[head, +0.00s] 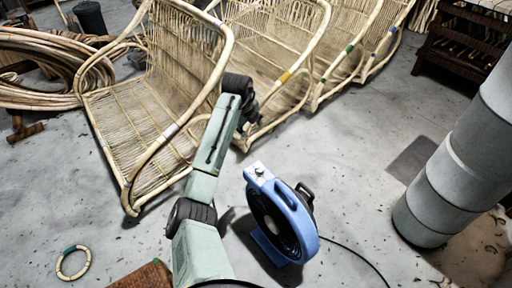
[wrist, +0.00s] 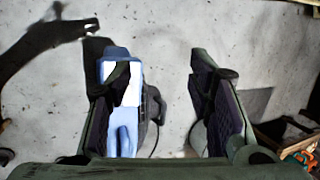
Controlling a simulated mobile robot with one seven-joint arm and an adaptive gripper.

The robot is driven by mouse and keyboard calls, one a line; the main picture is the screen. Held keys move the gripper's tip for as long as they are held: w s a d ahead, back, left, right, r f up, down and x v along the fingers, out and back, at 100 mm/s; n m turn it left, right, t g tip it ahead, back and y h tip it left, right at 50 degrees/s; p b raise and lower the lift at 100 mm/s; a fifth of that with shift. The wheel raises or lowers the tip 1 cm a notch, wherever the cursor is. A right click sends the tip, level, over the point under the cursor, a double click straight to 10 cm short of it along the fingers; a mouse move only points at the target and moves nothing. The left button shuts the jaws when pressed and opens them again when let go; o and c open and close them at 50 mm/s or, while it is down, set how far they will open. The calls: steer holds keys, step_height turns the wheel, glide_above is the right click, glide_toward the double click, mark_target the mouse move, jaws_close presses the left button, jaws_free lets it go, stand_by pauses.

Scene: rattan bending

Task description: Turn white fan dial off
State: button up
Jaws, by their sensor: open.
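The blue fan (head: 309,243) stands on the floor right of my arm in the head view. A white panel (head: 256,177) on its top corner carries a small dial (head: 260,170). In the wrist view the fan (wrist: 122,52) shows beside and partly behind my left finger, with its white panel (wrist: 131,92) partly covered by that finger. I cannot make out the dial there. My gripper (wrist: 162,75) is open, with bare floor between the fingers. In the head view my gripper (head: 251,112) is dark, partly hidden by my arm, and shows farther up the picture than the fan.
A grey cylinder stack (head: 450,175) stands at right. A cable (head: 355,252) runs from the fan. A rattan ring (head: 62,271) lies at lower left. Floor between fan and cylinder is mostly clear.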

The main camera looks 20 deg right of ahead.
mark_target(260, 169)
steer(key=s+d+f+m+g+y+p, duration=0.25)
steer(key=s+f+m+g, duration=0.2)
steer(key=s, duration=0.25)
steer(key=shift+t, duration=0.45)
steer(key=f, duration=0.7)
steer(key=a+f, duration=0.1)
steer(key=f, duration=0.3)
steer(key=shift+s, duration=0.15)
steer(key=shift+c, duration=0.2)
jaws_close()
